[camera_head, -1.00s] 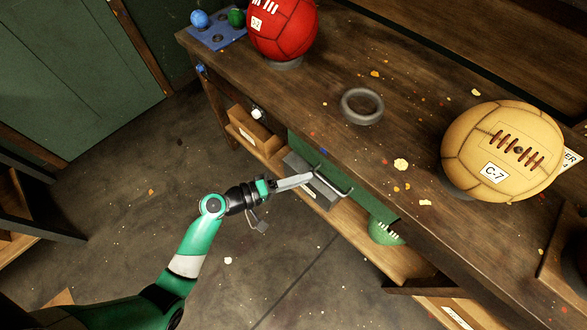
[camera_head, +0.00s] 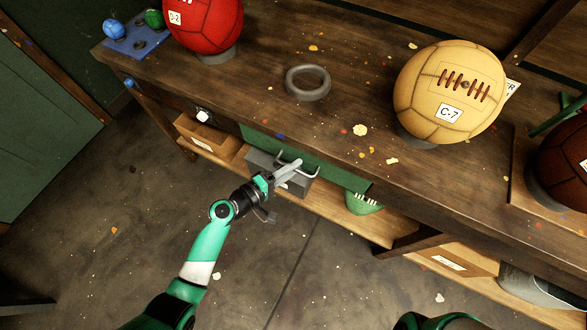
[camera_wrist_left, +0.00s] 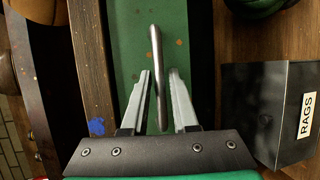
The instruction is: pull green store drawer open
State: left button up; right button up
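The green store drawer (camera_head: 342,178) sits under the workbench's front edge and looks shut. Its curved metal handle (camera_head: 311,175) stands out from the front. My left gripper (camera_head: 297,163) reaches the handle from the front in the head view. In the left wrist view, the left gripper (camera_wrist_left: 161,78) is open, with one finger on each side of the handle (camera_wrist_left: 156,50). I see gaps between the fingers and the bar. The green drawer front (camera_wrist_left: 190,45) lies behind it. My right gripper is out of view.
A grey box labelled RAGS (camera_wrist_left: 270,110) stands close beside the drawer, on the lower shelf. A green ball (camera_head: 362,203) sits below the drawer. On the bench are a red ball (camera_head: 205,25), a grey ring (camera_head: 308,82) and a tan ball (camera_head: 450,90). The floor in front is open.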

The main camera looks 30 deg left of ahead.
pick_arm(q)
jog(key=shift+w+d, duration=0.1)
jog(key=shift+w, duration=0.05)
grip_shut()
dwell(1.4)
